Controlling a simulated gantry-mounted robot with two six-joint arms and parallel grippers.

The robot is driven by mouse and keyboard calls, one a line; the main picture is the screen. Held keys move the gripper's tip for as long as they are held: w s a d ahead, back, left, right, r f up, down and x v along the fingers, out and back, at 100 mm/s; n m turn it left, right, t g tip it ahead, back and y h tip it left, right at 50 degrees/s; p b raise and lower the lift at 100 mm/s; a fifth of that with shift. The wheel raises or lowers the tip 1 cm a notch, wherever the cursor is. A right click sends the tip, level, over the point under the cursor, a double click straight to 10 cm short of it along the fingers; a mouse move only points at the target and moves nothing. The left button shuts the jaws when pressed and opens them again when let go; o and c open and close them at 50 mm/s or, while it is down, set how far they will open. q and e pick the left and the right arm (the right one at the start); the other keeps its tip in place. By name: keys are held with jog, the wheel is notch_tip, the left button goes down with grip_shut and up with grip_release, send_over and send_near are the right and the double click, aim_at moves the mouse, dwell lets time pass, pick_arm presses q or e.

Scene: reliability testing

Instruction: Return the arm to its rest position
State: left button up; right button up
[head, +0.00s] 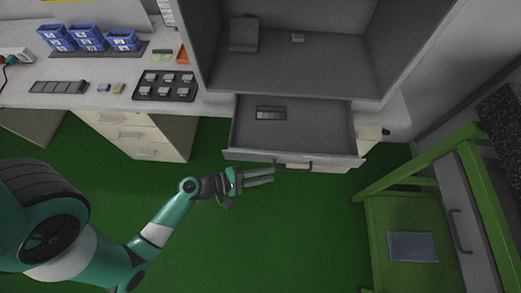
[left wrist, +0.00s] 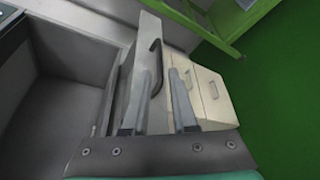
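My left arm comes in from the left in the head view, teal and white. Its gripper (head: 260,177) is in front of the pulled-out drawer (head: 290,157), near the drawer's handle. In the left wrist view the two fingers (left wrist: 160,107) stand apart with a gap between them. The drawer is open and holds a small grey part (head: 270,113). My right gripper is not in view.
A grey cabinet (head: 300,65) stands above the drawer. The bench (head: 100,98) at the left holds blue bins (head: 90,38) and a dark tray (head: 165,86). A green frame (head: 420,160) stands at the right. The green floor (head: 290,235) in front is clear.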

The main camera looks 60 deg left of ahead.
pick_arm(q)
jog(key=shift+v, duration=0.9)
